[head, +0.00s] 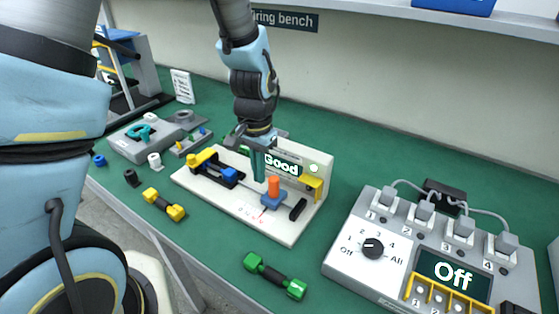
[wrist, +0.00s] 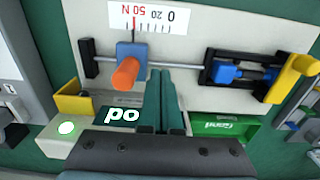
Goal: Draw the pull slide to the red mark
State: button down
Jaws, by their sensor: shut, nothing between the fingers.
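The pull slide is a blue block (head: 273,201) with an upright orange peg (head: 274,186), on a rod across a white fixture (head: 240,211). In the wrist view the slide (wrist: 131,50) sits in line with the red mark (wrist: 134,25) by the 50 N end of the scale (wrist: 150,18). My gripper (head: 258,177) is shut and empty beside the orange peg. In the wrist view its teal fingertips (wrist: 166,72) are together, just right of the peg (wrist: 126,73); I cannot tell if they touch it. The fixture's display (head: 281,163) reads "Good".
A green light (wrist: 67,127) is lit on the fixture. A yellow bracket (head: 312,186) stands at its right end, and a black clamp with a blue part (head: 229,174) at its left. A green dumbbell-shaped part (head: 275,277) and a grey control box (head: 400,250) lie in front and right.

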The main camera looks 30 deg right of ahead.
notch_tip(320, 180, up, 6)
jog(key=p, duration=0.4)
jog(key=shift+r+p, duration=0.2)
jog(key=shift+p, duration=0.2)
jog(key=w+a+r+n, duration=0.1)
jog(key=a+r+n, duration=0.2)
jog(key=a, duration=0.6)
jog(key=w+a+r+n+t, duration=0.1)
jog(key=w+a+r+n, duration=0.1)
jog(key=a, duration=0.7)
jog(key=w+a+r+n, duration=0.2)
jog(key=a+r+n, duration=0.2)
jog(key=a, duration=0.5)
jog(key=shift+a+n+t, duration=0.25)
jog(key=shift+n+t, duration=0.05)
jog(key=shift+n, duration=0.7)
